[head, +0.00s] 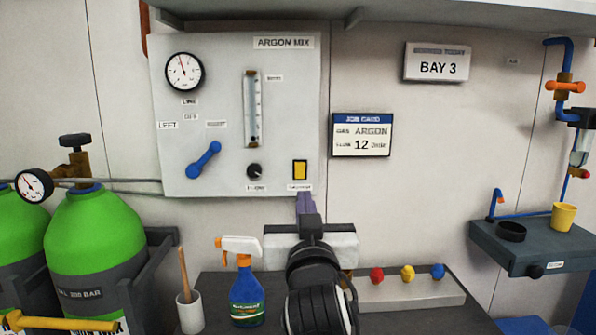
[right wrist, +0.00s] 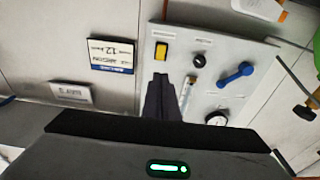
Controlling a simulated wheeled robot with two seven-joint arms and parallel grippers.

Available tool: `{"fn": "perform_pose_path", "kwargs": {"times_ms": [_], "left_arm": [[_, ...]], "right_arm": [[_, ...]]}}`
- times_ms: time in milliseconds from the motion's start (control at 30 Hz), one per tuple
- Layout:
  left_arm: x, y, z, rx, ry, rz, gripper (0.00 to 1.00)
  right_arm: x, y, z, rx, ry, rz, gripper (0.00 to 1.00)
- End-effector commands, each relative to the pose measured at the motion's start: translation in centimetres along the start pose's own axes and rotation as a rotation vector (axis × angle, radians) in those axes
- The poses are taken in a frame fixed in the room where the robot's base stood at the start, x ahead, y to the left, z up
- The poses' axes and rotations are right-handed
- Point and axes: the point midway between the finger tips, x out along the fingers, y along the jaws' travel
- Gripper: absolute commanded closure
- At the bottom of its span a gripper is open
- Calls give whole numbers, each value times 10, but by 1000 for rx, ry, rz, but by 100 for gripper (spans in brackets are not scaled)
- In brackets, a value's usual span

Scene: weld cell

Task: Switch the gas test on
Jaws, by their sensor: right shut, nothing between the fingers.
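A yellow rocker switch (head: 300,170) in a black frame sits at the lower right of the grey ARGON MIX panel (head: 225,100), above a small label too blurred to read. It also shows in the right wrist view (right wrist: 161,52). My right gripper (head: 306,202) is shut and empty, its fingers pointing up at the panel's lower edge, just below the switch in the picture. In the right wrist view the dark fingertips (right wrist: 158,82) lie close to the switch with a small gap in the picture. I cannot tell the depth gap. My left gripper is not in view.
The panel also holds a black knob (head: 254,171), a flow tube (head: 252,108), a blue lever (head: 204,160) and a gauge (head: 184,71). Below stand a spray bottle (head: 246,285) and a cup with a stick (head: 189,310). Green cylinders (head: 95,235) stand left; a job card (head: 361,135) hangs right.

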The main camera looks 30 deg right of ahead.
Motion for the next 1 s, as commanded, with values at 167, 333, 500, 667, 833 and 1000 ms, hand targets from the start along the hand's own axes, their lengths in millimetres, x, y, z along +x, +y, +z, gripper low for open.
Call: {"fn": "perform_pose_path", "kwargs": {"times_ms": [167, 333, 500, 667, 833, 1000], "left_arm": [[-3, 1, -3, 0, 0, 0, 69], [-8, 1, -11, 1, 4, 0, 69], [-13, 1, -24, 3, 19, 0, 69], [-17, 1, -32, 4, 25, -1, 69], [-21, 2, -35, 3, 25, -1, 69], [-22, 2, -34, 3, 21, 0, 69]], "right_arm": [[13, 0, -2, -3, 1, 1, 100], [45, 0, -4, -5, 2, 1, 100], [83, 0, -3, -4, 1, 1, 100], [113, 1, -3, -4, 0, 2, 100], [133, 0, -2, -2, 0, 0, 100], [140, 0, 0, -1, 0, 0, 100]]}}
